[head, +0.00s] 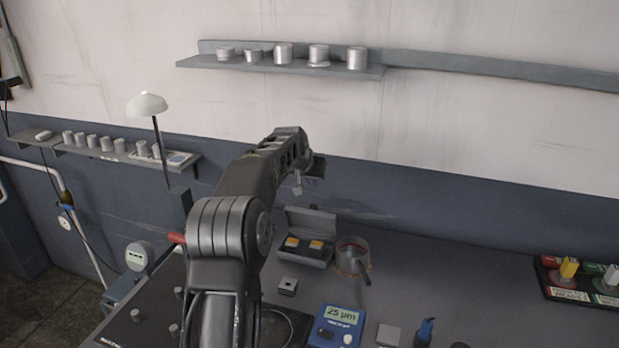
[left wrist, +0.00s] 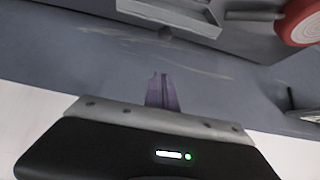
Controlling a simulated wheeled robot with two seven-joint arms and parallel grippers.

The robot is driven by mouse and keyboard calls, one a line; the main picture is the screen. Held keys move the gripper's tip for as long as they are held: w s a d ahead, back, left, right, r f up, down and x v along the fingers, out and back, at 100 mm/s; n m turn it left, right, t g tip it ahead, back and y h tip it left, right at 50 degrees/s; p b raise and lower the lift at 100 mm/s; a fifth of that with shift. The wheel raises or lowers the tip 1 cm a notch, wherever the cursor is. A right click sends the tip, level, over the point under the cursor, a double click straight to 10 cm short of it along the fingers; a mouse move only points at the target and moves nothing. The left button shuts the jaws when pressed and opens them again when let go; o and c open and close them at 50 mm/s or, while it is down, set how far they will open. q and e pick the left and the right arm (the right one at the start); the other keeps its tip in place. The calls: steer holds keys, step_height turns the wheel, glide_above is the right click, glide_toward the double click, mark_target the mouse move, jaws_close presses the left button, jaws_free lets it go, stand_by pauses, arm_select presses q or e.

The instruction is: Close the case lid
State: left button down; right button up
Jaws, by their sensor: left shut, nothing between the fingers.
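The small grey case (head: 299,259) stands on the dark table near the back wall in the head view. It holds two orange-and-white pieces. Its lid (head: 311,222) stands up open along the back of the case. My left gripper (head: 300,184) is above and behind the lid, apart from it, partly hidden by my arm. In the left wrist view the gripper (left wrist: 161,84) is shut and empty, with bare wall beyond. A grey edge at the top of that view looks like part of the case. My right gripper is not in view.
A round pan (head: 352,257) with a dark handle stands just right of the case. A small metal block (head: 288,286) and a blue gauge (head: 337,325) are in front. A lamp (head: 148,104) stands left. The table's right middle is clear.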

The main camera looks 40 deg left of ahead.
mark_target(313, 218)
arm_select(q)
steer(key=f+b, duration=0.1)
steer(key=f, duration=0.3)
steer(key=f+b, duration=0.1)
steer(key=f, duration=0.1)
steer(key=shift+w+a+f+b, duration=0.15)
steer(key=shift+w+f+b, duration=0.1)
steer(key=shift+w+b, duration=0.15)
steer(key=shift+s, duration=0.15)
steer(key=shift+r, duration=0.1)
